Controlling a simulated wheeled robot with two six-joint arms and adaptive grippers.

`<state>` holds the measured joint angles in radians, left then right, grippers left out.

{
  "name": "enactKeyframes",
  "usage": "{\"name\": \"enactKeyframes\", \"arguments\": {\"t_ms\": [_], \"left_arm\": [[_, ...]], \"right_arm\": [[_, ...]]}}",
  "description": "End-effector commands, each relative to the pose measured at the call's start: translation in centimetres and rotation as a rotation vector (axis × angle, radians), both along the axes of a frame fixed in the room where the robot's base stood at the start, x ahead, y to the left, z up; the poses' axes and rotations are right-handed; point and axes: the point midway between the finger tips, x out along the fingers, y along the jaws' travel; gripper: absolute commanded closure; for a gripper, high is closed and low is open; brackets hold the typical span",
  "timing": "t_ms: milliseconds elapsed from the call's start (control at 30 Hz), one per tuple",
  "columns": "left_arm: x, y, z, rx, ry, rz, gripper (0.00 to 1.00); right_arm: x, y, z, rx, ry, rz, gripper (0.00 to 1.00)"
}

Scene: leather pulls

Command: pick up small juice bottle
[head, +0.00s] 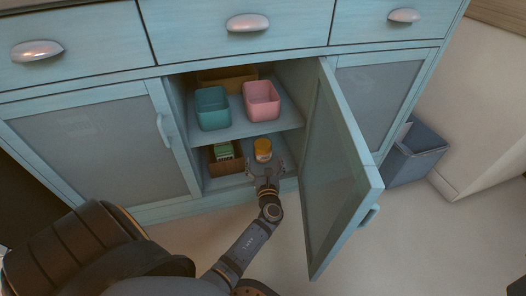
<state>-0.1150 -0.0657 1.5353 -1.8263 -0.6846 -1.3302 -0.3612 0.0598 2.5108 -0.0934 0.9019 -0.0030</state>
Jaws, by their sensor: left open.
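A small bottle with an orange-yellow top (263,146) stands on the lower shelf of the open cabinet, near its front. I take it to be the small juice bottle; its label is too small to read. My left gripper (264,168) is open, just in front of the bottle, with its fingers pointing into the cabinet toward it. The fingers seem to lie around the bottle's lower part, and I cannot tell whether they touch it. My right gripper is not in view.
The cabinet door (335,175) stands open to the right of my arm. A brown box (226,167) with a green-and-white item (223,151) is left of the bottle. A teal bin (212,108) and a pink bin (262,101) sit on the shelf above. A grey bin (415,155) stands far right.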

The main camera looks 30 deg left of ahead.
Motion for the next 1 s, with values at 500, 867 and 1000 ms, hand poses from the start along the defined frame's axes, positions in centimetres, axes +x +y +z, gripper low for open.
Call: {"name": "enactKeyframes", "arguments": {"t_ms": [500, 867, 1000], "left_arm": [[4.2, 3.4, -0.1, 0.0, 0.0, 0.0, 0.07], [4.3, 3.4, -0.1, -0.001, 0.002, 0.0, 0.24], [4.3, 3.4, -0.1, -0.002, 0.001, 0.0, 0.43]], "right_arm": [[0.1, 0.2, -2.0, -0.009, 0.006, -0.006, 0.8], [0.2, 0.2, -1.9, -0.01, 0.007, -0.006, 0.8], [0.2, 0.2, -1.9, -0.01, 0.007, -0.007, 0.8]]}}
